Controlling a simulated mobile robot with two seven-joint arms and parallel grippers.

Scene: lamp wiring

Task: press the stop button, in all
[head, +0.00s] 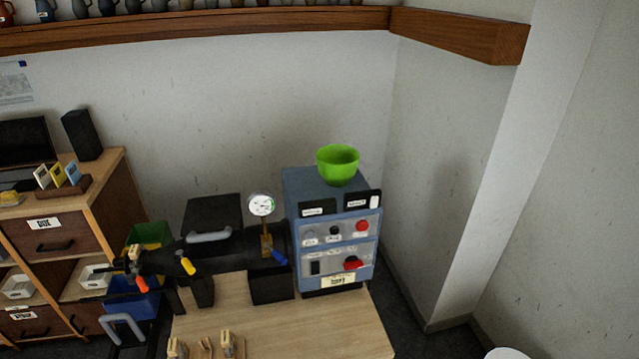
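A blue control box (334,240) stands on the wooden table, with light grey panels on its front. A round red button (362,226) is at the right of the upper panel. A second red control (353,263) on a dark base is at the right of the lower panel. Labels are too small to read, so I cannot tell which is the stop button. A dark knob (334,230) and a black switch (315,268) are also on the front. Nothing covers the front. Neither of my grippers is in view.
A green bowl (338,163) sits on top of the box. A black cylinder (225,251) with a round gauge (262,204) and coloured handles lies left of it. Small tan pieces (227,343) are at the table's (300,330) front. Room in front of the box is clear.

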